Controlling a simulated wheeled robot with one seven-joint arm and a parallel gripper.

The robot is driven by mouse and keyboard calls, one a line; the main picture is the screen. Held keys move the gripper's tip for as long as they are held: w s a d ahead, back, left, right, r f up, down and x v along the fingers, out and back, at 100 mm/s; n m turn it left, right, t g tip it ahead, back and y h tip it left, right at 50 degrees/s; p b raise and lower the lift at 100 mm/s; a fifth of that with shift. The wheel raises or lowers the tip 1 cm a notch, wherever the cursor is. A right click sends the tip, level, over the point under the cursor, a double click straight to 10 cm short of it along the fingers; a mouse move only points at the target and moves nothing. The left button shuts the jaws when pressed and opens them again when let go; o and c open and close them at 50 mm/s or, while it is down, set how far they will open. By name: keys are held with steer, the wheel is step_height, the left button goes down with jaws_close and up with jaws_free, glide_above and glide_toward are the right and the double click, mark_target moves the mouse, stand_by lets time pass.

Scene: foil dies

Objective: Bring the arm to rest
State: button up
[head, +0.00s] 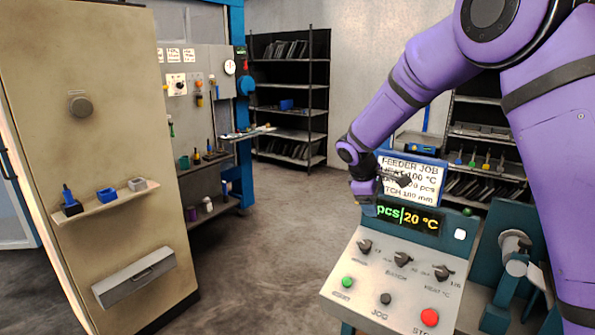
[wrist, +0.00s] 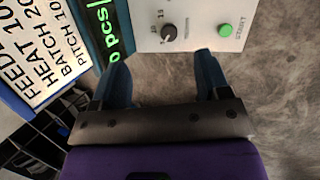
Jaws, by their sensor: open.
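My purple arm reaches in from the upper right in the head view, with its gripper near the display of a feeder control panel (head: 385,283). In the wrist view my gripper (wrist: 160,75) is open, its two blue fingers apart with nothing between them. Beyond the fingers the panel shows a dark knob (wrist: 168,32) and a green start button (wrist: 225,30). In the head view the gripper's fingertips are small and hard to make out against the panel.
The panel carries a lit display (head: 408,218), several knobs, a red stop button (head: 429,317) and a job card (head: 412,175). A beige cabinet (head: 85,130) with a small shelf stands at left. Dark shelving (head: 290,110) is at the back. The middle floor is clear.

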steer(key=s+d+r+m+y, duration=0.1)
steer(key=s+d+r+m, duration=0.25)
steer(key=s+r, duration=0.5)
steer(key=s+d+r+m+y, duration=0.1)
steer(key=s+d+r+m, duration=0.25)
steer(key=s+r, duration=0.5)
steer(key=s+d+m+t+y, duration=0.1)
steer(key=s+m, duration=0.3)
steer(key=s, duration=1.9)
steer(key=shift+s+d+f+m+t+y, duration=0.15)
steer(key=shift+s+f+m+t+y, duration=0.15)
steer(key=shift+t+y, duration=0.55)
